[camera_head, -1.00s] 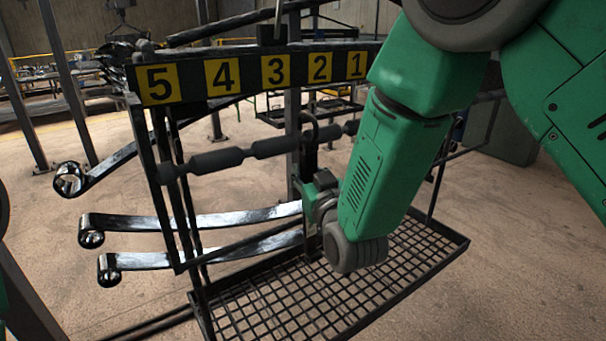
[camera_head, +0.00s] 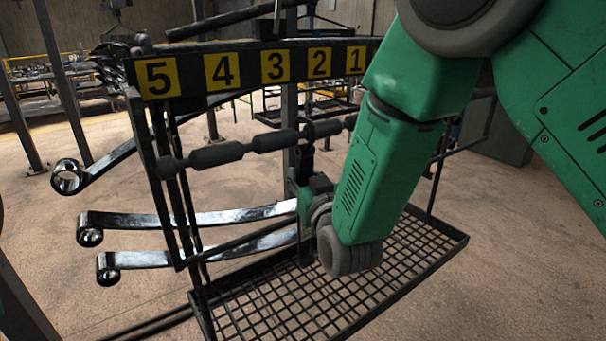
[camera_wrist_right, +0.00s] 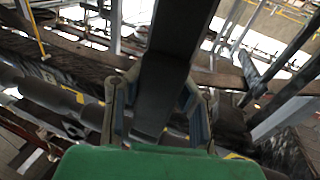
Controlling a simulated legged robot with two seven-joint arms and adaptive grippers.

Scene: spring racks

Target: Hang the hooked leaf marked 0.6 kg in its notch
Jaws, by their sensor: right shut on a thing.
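My right gripper (camera_head: 310,190) is shut on a dark flat hooked leaf (camera_head: 305,160), which stands roughly upright above the jaws. In the right wrist view the leaf (camera_wrist_right: 175,45) runs between the two fingers of my gripper (camera_wrist_right: 155,108). The leaf's upper end is at the dark notched bar (camera_head: 215,156), near its narrow part below signs 3 and 2. I cannot tell whether its hook touches the bar or sits in a notch. The 0.6 kg mark is not readable. My left gripper is not in view.
Yellow number signs 5 to 1 (camera_head: 275,66) line the rack's top beam above the bar. Curved shiny leaf springs (camera_head: 180,218) stick out at the left. A wire mesh tray (camera_head: 330,300) lies below my right gripper. My right arm covers the rack's right side.

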